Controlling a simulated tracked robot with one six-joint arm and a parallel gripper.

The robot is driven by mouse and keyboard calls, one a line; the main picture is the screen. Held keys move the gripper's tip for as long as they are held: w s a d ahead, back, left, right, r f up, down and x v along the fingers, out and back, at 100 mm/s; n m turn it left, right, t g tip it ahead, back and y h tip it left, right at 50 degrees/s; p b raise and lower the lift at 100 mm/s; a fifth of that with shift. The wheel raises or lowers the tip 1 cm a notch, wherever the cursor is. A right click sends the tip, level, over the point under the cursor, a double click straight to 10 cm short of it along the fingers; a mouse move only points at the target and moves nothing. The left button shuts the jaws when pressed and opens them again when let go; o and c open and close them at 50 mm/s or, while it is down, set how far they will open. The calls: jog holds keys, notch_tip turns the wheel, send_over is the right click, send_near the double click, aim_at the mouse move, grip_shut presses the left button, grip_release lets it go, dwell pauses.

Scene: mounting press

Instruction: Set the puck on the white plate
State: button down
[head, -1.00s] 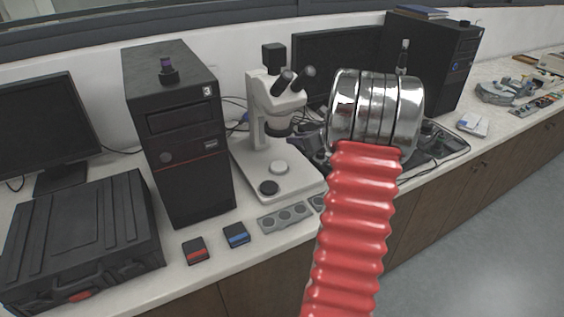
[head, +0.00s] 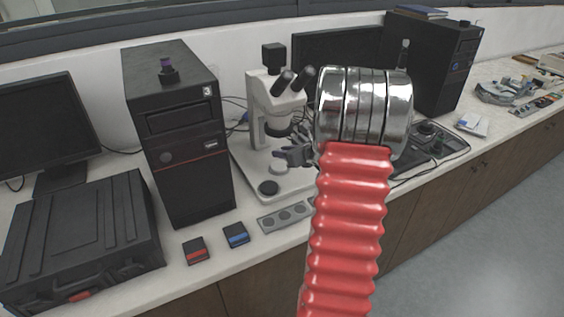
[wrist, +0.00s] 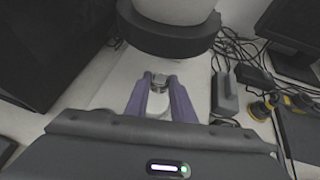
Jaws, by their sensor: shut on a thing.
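My gripper (head: 281,153) reaches in from the right over the microscope base, its dark fingers pointing left. In the wrist view my gripper (wrist: 159,84) has its purple fingers shut on a small grey puck (wrist: 158,79) at their tips. The puck is too small to make out in the head view. A pale round surface, apparently the white plate (wrist: 157,106), shows between the fingers in the wrist view. The gap between puck and plate cannot be judged.
The microscope (head: 256,125) stands over the gripper; its dark ring (wrist: 165,32) is close above the fingers. A grey strip with round wells (head: 284,217) lies in front. A black computer tower (head: 180,135) stands left.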

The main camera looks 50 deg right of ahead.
aim_at(282, 168)
notch_tip(282, 168, down, 3)
jog(key=shift+f, duration=0.15)
jog(key=shift+a+f, duration=0.2)
jog(key=shift+f, duration=0.1)
jog(key=c, duration=1.5)
grip_release()
jog(key=shift+f, duration=0.1)
jog(key=shift+r, duration=0.2)
jog(key=v, duration=1.2)
